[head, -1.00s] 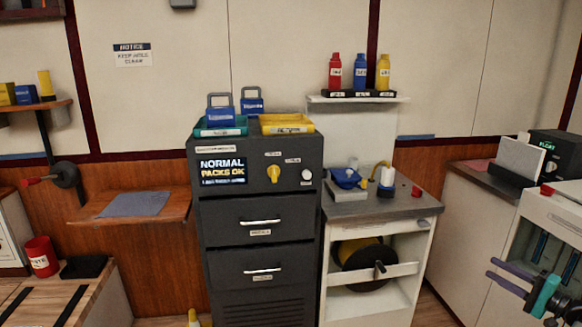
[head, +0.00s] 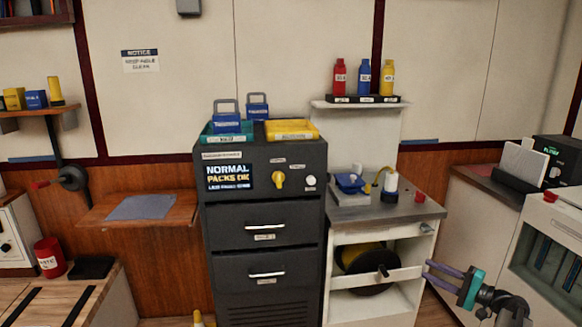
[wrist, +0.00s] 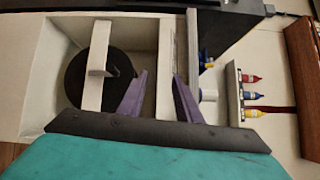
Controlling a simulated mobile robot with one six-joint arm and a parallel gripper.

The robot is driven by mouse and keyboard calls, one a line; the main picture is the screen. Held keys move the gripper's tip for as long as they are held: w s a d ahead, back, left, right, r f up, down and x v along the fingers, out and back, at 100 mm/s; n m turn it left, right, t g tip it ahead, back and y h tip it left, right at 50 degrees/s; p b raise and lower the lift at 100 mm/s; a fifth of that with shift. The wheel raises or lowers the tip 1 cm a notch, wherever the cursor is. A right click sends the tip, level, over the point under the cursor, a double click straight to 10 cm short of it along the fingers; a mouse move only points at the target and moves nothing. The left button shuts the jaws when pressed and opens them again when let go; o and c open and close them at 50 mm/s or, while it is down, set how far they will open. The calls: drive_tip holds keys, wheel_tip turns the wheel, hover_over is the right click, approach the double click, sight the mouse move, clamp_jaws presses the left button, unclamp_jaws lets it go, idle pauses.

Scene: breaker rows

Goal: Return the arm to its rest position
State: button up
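My gripper (head: 443,278) is at the lower right of the head view, in front of the white cabinet with the open shelf. Its two purple fingers are apart with nothing between them. In the wrist view my gripper (wrist: 160,95) shows the same two spread fingers, empty, with the teal palm below. The arm's wrist joint shows behind it at the lower right edge of the head view.
The white cabinet (head: 340,308) holds a dark reel with yellow (head: 362,268). A dark drawer unit (head: 263,226) with a lit screen stands left of it. A white machine (head: 545,240) stands close on the right. Three bottles (head: 363,77) sit on a wall shelf.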

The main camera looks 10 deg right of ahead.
drive_tip(key=w+a+f+n+g+y+p, duration=0.1)
drive_tip(key=w+a+f, duration=0.15)
drive_tip(key=a, duration=0.45)
drive_tip(key=w+a+f+g+y+p, duration=0.1)
drive_tip(key=w+a+f+g, duration=0.15)
drive_tip(key=a, duration=0.55)
drive_tip(key=s+a+f+n+g+p, duration=0.1)
drive_tip(key=s+a+f+g, duration=0.3)
drive_tip(key=a, duration=0.6)
drive_tip(key=s+a+f+n+g+y+p, duration=0.1)
drive_tip(key=a+f+n, duration=0.1)
drive_tip(key=a+f, duration=0.65)
drive_tip(key=s+a+f+n+g+p, duration=0.1)
drive_tip(key=s+a+f+g, duration=0.2)
drive_tip(key=a, duration=0.9)
drive_tip(key=s+a+f+n+g+h+p, duration=0.15)
drive_tip(key=s+a+f+g, duration=0.35)
drive_tip(key=s, duration=0.5)
drive_tip(key=s+a+f+n+g+h+p, duration=0.1)
drive_tip(key=s+a+f+n+g+h, duration=0.15)
drive_tip(key=s+a+f, duration=0.6)
drive_tip(key=s+d+n+g+h, duration=0.2)
drive_tip(key=s+d+h, duration=0.2)
drive_tip(key=s, duration=0.6)
drive_tip(key=s+d+f+n+h, duration=0.1)
drive_tip(key=s+d+h, duration=0.2)
drive_tip(key=d, duration=0.6)
drive_tip(key=shift+s+f+n+t+h+p, duration=0.3)
drive_tip(key=shift+f+h+p, duration=0.1)
drive_tip(key=shift+h, duration=0.5)
